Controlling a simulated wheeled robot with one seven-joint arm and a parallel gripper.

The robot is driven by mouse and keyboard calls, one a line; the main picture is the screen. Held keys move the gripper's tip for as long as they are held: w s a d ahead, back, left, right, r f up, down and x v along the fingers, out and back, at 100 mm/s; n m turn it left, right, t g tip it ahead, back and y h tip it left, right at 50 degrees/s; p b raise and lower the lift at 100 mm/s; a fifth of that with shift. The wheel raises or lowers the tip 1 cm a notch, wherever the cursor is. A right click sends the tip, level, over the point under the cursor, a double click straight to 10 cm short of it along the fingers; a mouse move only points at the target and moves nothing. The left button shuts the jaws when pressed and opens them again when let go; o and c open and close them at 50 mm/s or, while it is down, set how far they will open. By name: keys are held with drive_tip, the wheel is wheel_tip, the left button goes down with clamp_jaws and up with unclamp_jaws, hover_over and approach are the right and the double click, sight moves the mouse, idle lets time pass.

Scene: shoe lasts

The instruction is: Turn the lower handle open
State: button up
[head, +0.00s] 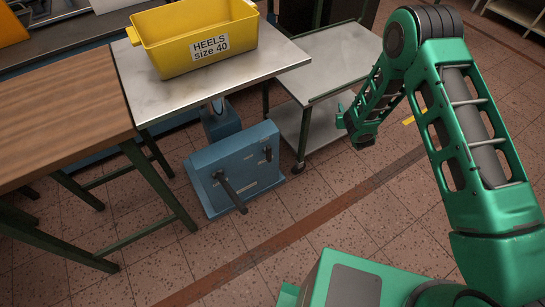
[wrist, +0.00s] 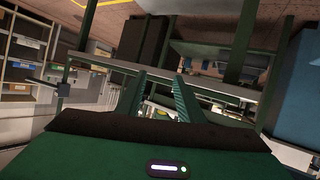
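A blue cabinet-like unit (head: 238,168) stands on the floor below the metal-topped table. The lower handle (head: 232,194) is a long dark bar slanting down to the right near the bottom edge. The other handle (head: 268,153) is shorter and sits higher at the right. My gripper (head: 347,126) is in the air to the right of the unit, near the low cart, well apart from both handles. In the wrist view my gripper (wrist: 159,80) has its two green fingers apart with nothing between them. Neither handle can be made out in that view.
A yellow bin (head: 180,58) labelled "HEELS size 40" stands on the metal-topped table (head: 285,62). A wooden bench (head: 60,120) is at the left. A two-level metal cart (head: 335,60) stands right of the unit. The tiled floor before the unit is clear.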

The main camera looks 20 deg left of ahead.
drive_tip(key=s+a+f+n+y, duration=0.2)
drive_tip(key=s+a+f+y, duration=0.1)
drive_tip(key=s+a+f, duration=0.3)
drive_tip(key=n+g+y, duration=0.2)
drive_tip(key=n+y, duration=0.2)
drive_tip(key=y, duration=0.4)
approach(270, 154)
drive_tip(key=x, duration=0.9)
drive_tip(key=shift+f, duration=0.2)
drive_tip(key=shift+m, duration=0.3)
clamp_jaws()
